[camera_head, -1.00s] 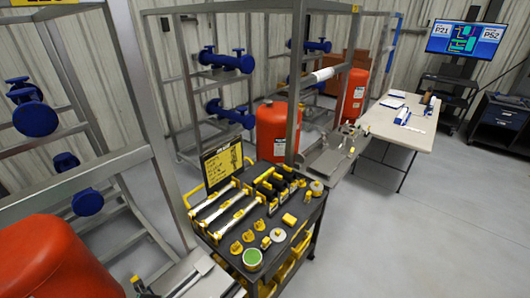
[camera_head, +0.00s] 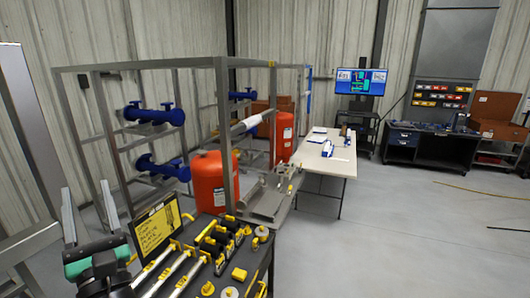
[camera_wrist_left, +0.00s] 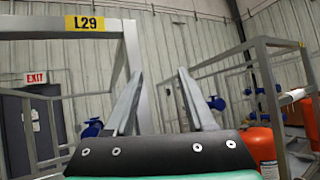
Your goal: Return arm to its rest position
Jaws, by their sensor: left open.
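My left gripper (camera_head: 86,206) is raised at the lower left of the head view, beside the black tool cart (camera_head: 262,262). Its two grey fingers point upward and stand apart. In the left wrist view the same gripper (camera_wrist_left: 160,78) is open, with nothing between its fingers, facing the frames and wall. My right gripper is not in view.
A yellow sign (camera_head: 157,230) stands on the cart near my left gripper, with yellow-handled tools beside it. Steel frames with blue valves (camera_head: 155,114) and a red tank (camera_head: 212,182) stand behind. A white table (camera_head: 322,158) is farther back; floor at right is mostly clear.

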